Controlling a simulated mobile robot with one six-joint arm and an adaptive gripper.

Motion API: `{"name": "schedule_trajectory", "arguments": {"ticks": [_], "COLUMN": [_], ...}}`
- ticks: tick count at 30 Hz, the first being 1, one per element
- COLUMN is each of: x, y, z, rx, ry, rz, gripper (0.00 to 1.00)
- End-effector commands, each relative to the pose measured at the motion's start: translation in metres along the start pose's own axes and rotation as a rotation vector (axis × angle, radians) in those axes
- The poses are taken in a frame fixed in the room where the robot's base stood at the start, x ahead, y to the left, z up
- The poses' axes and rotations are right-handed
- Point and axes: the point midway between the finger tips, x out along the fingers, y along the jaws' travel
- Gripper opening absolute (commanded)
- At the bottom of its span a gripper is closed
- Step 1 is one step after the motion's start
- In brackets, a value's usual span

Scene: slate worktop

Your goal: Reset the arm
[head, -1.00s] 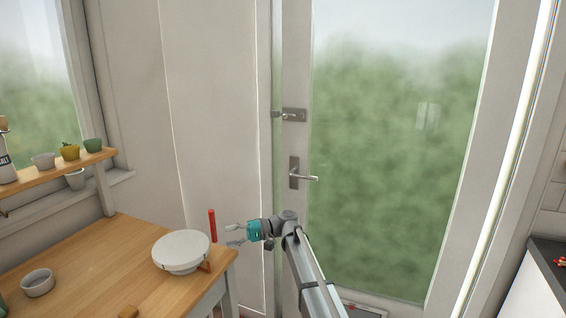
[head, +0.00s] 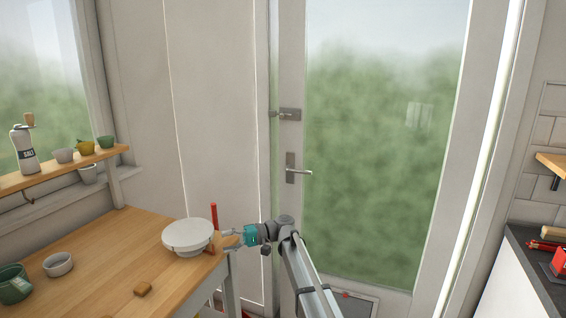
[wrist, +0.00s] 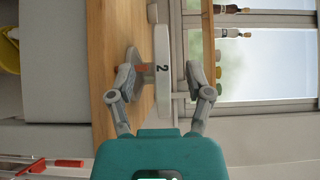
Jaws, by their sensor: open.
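My gripper (head: 231,238) reaches left from my arm, toward the right end of the wooden table. In the wrist view my gripper (wrist: 160,78) is open, its two fingers apart. A round white scale (head: 189,235) stands near the table's right edge, just left of the fingertips. In the wrist view the white scale (wrist: 161,45) shows edge-on with a dark "2" on it, beyond and between the fingers. I cannot tell whether the fingers touch it.
A red upright stick (head: 214,217) rises by the scale. A glazed door (head: 385,150) stands behind my arm. A dark worktop (head: 525,262) is at right.

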Motion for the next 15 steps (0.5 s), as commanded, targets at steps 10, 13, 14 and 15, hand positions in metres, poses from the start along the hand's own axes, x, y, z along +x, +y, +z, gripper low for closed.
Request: {"name": "schedule_trajectory", "arguments": {"ticks": [10, 13, 14, 15], "x": [-0.006, -0.01, -0.011, -0.013], "y": [0.009, 0.015, 0.016, 0.019], "z": [0.009, 0.015, 0.016, 0.019], "rx": [0.009, 0.015, 0.017, 0.021], "ry": [0.016, 0.026, 0.029, 0.034], "rz": [0.046, 0.078, 0.087, 0.104], "gripper": [0.66, 0.66, 0.66, 0.66]}}
